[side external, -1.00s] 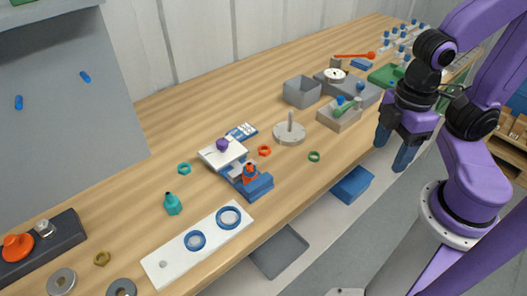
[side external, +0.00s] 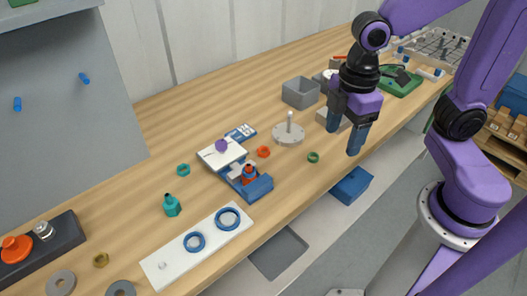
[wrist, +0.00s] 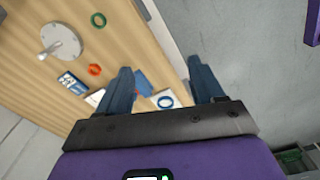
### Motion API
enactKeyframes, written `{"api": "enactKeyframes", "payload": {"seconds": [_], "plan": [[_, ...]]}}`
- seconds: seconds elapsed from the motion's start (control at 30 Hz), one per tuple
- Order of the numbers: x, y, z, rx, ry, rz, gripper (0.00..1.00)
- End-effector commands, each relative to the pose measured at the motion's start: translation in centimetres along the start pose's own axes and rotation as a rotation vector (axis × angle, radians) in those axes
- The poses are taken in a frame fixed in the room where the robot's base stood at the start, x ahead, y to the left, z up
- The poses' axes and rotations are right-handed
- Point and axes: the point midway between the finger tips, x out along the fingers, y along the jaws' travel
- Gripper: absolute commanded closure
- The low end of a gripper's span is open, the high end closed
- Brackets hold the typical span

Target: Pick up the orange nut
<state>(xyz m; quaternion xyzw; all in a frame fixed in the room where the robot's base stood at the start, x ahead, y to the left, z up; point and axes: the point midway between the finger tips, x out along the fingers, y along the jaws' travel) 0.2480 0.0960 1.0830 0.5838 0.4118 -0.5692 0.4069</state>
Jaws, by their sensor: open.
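The orange nut (side external: 263,152) lies flat on the wooden bench, between the white plate of the blue fixture and the grey disc with a post. It also shows in the wrist view (wrist: 94,70), to the left of my fingers. My gripper (side external: 344,132) is open and empty, with dark blue fingers pointing down near the bench's front edge. It is to the right of the orange nut and apart from it. In the wrist view my gripper (wrist: 160,72) has nothing between its fingers except background.
A green nut (side external: 313,157) lies near the front edge, between my gripper and the orange nut. The grey disc with an upright post (side external: 288,134) stands behind them. A teal nut (side external: 183,170) lies farther left.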

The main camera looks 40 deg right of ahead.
Motion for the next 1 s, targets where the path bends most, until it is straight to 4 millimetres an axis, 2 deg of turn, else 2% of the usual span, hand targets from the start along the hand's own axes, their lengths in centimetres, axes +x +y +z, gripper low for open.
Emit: {"api": "enactKeyframes", "payload": {"seconds": [0.1,0.3,0.6,0.8,1.0], "plan": [[0.0,3.0,-2.4,-0.047,-0.006,-0.001,0.33],[0.2,8.3,-5.5,-0.137,-0.011,-0.002,0.33],[1.2,16.4,-8.2,-0.265,-0.018,-0.007,0.33],[1.8,19.7,-8.5,-0.322,-0.02,-0.01,0.33],[2.7,20.5,-8.5,-0.338,-0.021,-0.012,0.33]]}}
